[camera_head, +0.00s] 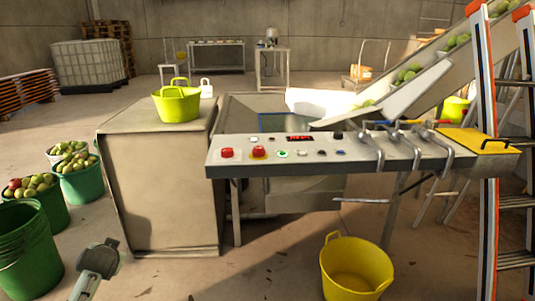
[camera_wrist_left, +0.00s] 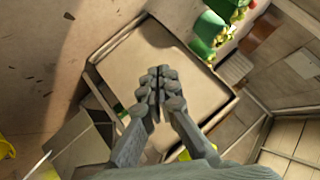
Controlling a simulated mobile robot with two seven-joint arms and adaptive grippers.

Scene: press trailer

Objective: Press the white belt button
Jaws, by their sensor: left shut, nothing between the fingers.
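A grey control panel (camera_head: 375,162) stands on legs in the middle of the head view. My left gripper (camera_head: 108,245) is low at the lower left, well apart from the panel. In the left wrist view its fingers (camera_wrist_left: 158,80) are together and empty. My right gripper is in neither view.
A beige cabinet (camera_head: 155,190) with a yellow-green tub (camera_head: 177,104) on top stands between my left gripper and the panel. Green buckets (camera_head: 83,183) of apples are at left. A yellow bucket (camera_head: 355,268) sits in front of the panel; an orange ladder (camera_head: 487,120) stands at right.

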